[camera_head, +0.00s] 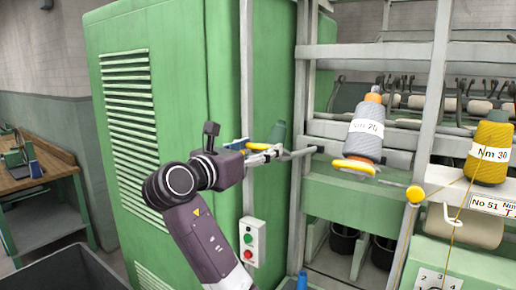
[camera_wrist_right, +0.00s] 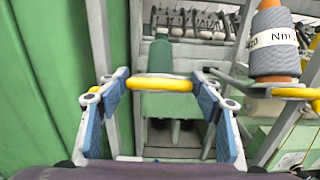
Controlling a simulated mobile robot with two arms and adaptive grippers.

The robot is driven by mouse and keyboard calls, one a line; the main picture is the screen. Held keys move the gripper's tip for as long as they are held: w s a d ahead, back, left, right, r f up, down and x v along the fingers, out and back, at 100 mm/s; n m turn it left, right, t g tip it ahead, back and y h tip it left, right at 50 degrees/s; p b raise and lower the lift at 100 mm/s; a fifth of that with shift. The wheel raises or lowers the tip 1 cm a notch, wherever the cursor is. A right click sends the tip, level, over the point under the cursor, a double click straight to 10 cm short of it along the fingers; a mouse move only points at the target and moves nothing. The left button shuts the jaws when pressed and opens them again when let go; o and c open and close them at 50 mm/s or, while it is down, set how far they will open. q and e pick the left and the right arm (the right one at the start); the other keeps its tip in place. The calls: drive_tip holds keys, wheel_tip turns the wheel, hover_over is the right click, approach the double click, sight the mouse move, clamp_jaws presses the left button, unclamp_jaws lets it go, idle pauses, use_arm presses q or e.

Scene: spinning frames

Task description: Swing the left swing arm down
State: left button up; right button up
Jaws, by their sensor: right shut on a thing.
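The left swing arm is a grey rod (camera_head: 298,154) running from the frame post toward the green cabinet's edge. At its end a yellow disc (camera_head: 257,146) shows beneath a small grey-green cone (camera_head: 278,132). My right gripper (camera_head: 262,152) is at this end. In the right wrist view, the yellow disc (camera_wrist_right: 162,84) spans the gap between its two blue-padded fingers, which are shut on it. The cone (camera_wrist_right: 159,57) stands beyond and above the disc. In the head view my gripper partly hides the disc. My left gripper is not in view.
A grey cone (camera_head: 364,130) on another yellow disc (camera_head: 354,167) stands right of the swing arm. A yellow cone (camera_head: 489,150) is farther right. The green cabinet (camera_head: 165,60) and a button box (camera_head: 252,243) are close to my right arm. A workbench (camera_head: 38,170) stands at left.

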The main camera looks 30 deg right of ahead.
wheel_tip(320, 180, down, 21)
drive_tip(key=t+h+b, duration=0.2)
drive_tip(key=h+b, duration=0.3)
drive_tip(key=b, duration=1.2)
drive_tip(key=shift+r, duration=0.2)
drive_tip(key=o, duration=1.4)
drive_tip(key=shift+s, duration=0.1)
drive_tip(key=shift+a, duration=0.1)
drive_tip(key=v, duration=1.1)
drive_tip(key=shift+s+a+f, duration=0.15)
drive_tip(key=shift+a+f, duration=0.05)
drive_tip(key=shift+f, duration=0.25)
